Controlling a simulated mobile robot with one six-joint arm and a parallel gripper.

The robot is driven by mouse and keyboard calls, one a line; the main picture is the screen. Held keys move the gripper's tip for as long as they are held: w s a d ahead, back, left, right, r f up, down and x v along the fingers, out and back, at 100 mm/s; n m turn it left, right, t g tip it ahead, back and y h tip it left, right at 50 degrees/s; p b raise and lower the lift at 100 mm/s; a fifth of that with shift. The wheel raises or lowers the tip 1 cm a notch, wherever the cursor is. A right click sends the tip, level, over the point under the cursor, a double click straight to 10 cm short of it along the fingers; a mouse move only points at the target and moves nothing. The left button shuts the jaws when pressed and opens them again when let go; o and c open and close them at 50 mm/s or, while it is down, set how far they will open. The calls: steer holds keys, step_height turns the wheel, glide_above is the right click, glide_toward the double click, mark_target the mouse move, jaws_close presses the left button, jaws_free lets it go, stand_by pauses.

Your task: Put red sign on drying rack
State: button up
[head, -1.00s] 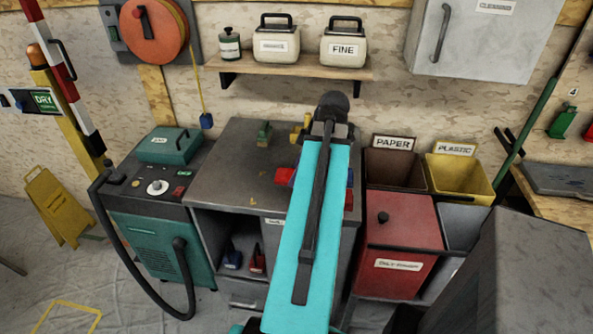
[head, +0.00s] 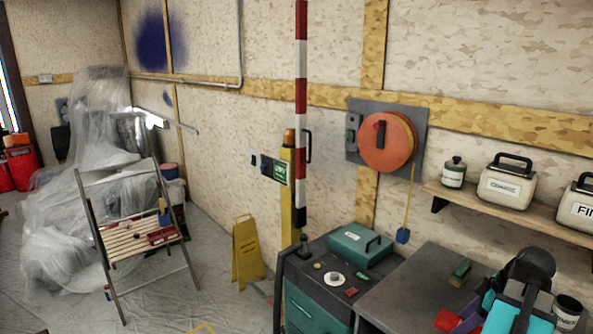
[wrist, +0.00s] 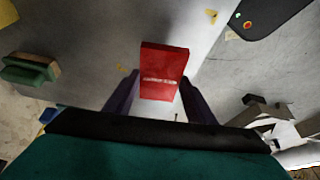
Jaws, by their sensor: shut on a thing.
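In the wrist view a red sign (wrist: 162,65) with a pale line of lettering stands between the two dark fingers of my gripper (wrist: 160,105). A folding rack with wooden slats (head: 125,244), which looks like the drying rack, stands at the left, far from my arm. A red piece (head: 162,236) and a blue-and-yellow tool (head: 163,212) are on it.
A yellow floor sign (head: 247,252) and a teal machine (head: 318,300) stand between the rack and the grey bench (head: 405,290). Plastic sheeting (head: 75,180) covers something behind the rack. A green block (wrist: 30,72) lies on the bench. Sheeted floor before the rack looks mostly clear.

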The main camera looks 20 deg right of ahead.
steer(key=w+a+r+n+g+y, duration=0.25)
steer(key=w+a+n, duration=0.35)
steer(key=w+a, duration=1.55)
steer(key=w+a+r+m+t+h, duration=0.1)
steer(key=w+a+m, duration=0.4)
steer(key=a, duration=0.7)
steer(key=w+a+r+m+t+h, duration=0.2)
steer(key=w+a+r+m+h, duration=0.1)
steer(key=w+a, duration=0.7)
steer(key=shift+a+r+m, duration=0.9)
steer(key=shift+a+m, duration=0.5)
steer(key=shift+a, duration=0.2)
steer(key=shift+h, duration=0.25)
steer(key=shift+s+f, duration=0.1)
